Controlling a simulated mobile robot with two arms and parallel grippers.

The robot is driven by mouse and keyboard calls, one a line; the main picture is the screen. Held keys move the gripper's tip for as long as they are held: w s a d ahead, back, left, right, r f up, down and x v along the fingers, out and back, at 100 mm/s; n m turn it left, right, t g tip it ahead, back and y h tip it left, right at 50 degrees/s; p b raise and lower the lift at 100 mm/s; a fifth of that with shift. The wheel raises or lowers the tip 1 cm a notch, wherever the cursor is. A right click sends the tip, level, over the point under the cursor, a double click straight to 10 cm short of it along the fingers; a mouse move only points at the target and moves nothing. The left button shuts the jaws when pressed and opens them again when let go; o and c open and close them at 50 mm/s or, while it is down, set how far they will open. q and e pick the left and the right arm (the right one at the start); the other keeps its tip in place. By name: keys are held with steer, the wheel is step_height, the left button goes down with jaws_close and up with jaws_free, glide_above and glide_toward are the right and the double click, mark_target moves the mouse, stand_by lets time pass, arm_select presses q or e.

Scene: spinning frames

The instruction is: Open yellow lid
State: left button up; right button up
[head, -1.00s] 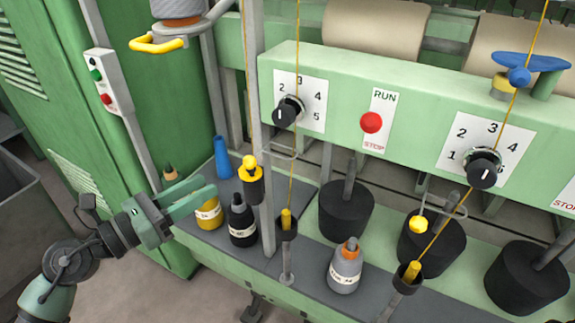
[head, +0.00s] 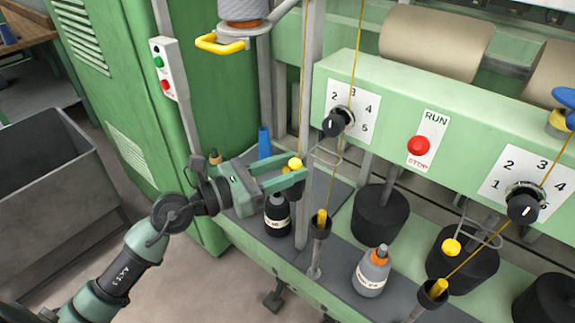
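A round yellow top (head: 295,164) shows at the tips of my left gripper (head: 290,172), beside the grey upright post. The two green fingers are apart, with the yellow top at or between their tips; I cannot tell whether they touch it. The fingers hide most of what is under the yellow top. A black bottle (head: 277,218) with a white label stands just below the fingers. The yellow bottle seen earlier is hidden behind my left gripper. My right gripper is not in view.
A grey bottle with an orange cap (head: 371,272) stands on the machine's grey ledge. A blue cone (head: 264,143) and a brown-tipped thing (head: 215,157) are behind my gripper. The grey post (head: 307,100) and a yellow hook (head: 219,44) are close by. A grey bin (head: 60,200) stands left.

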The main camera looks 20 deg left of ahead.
arm_select(q)
jaws_close()
